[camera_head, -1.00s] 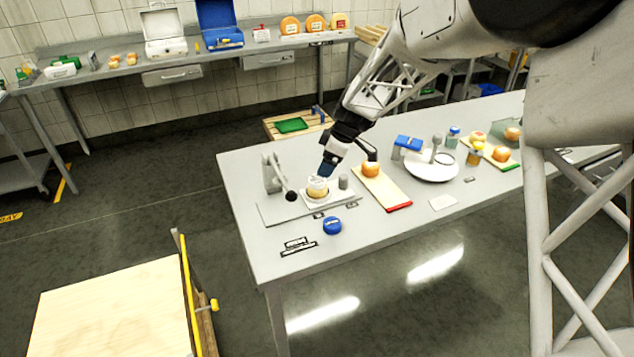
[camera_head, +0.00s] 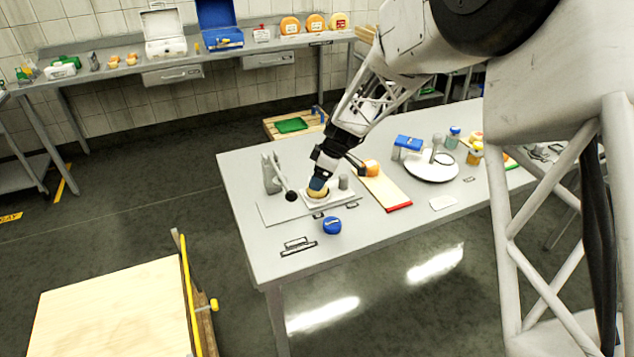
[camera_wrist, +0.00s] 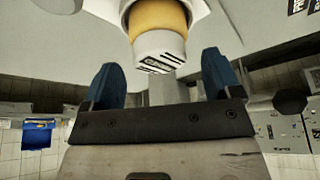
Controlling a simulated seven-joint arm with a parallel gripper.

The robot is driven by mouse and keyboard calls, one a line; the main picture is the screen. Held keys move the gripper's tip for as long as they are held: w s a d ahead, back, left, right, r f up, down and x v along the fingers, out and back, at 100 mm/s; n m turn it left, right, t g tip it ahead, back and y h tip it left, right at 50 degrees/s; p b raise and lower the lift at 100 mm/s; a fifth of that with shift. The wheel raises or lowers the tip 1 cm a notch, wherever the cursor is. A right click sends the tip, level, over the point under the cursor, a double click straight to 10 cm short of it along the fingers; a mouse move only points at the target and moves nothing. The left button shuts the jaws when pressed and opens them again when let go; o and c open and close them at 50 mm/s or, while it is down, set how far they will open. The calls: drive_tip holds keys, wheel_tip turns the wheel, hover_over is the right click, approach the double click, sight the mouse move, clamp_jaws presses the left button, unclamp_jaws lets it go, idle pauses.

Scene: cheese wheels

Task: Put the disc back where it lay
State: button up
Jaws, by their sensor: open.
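A white disc-like cap (camera_wrist: 160,50) with a black-and-white label sits on a yellow cheese (camera_wrist: 158,18) in the wrist view. In the head view the cheese (camera_head: 316,193) stands on a white tray (camera_head: 345,197) near the table's left end, its top hidden by my gripper. My gripper (camera_head: 319,184) is over it. In the wrist view the blue fingers of my gripper (camera_wrist: 162,66) are apart, one on each side of the cap, with gaps showing. I cannot tell which item the task calls the disc; a blue round piece (camera_head: 332,226) lies near the front edge.
A grey upright with a black-knobbed lever (camera_head: 291,196) stands left of the tray, and a small grey cylinder (camera_head: 343,182) right of it. A red-ended board (camera_head: 384,190), a white round plate (camera_head: 432,172) and a white card (camera_head: 443,202) are farther right. The table's front-left corner has bare room.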

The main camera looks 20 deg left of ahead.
drive_tip(key=shift+s+a+f, duration=0.1)
drive_tip(key=shift+a+f, duration=0.2)
drive_tip(key=shift+f, duration=0.3)
drive_tip(key=shift+c, duration=0.3)
drive_tip(key=c, duration=1)
drive_tip(key=shift+r, duration=0.1)
drive_tip(key=shift+r, duration=0.75)
wheel_tip(320, 180, up, 2)
drive_tip(key=shift+r, duration=0.1)
drive_tip(key=s+d, duration=0.3)
drive_tip(key=s, duration=0.1)
drive_tip(key=s+d, duration=0.3)
drive_tip(key=s, duration=0.1)
drive_tip(key=s+d+r, duration=0.1)
drive_tip(key=s+d, duration=0.2)
drive_tip(key=s, duration=0.2)
drive_tip(key=shift+d, duration=0.1)
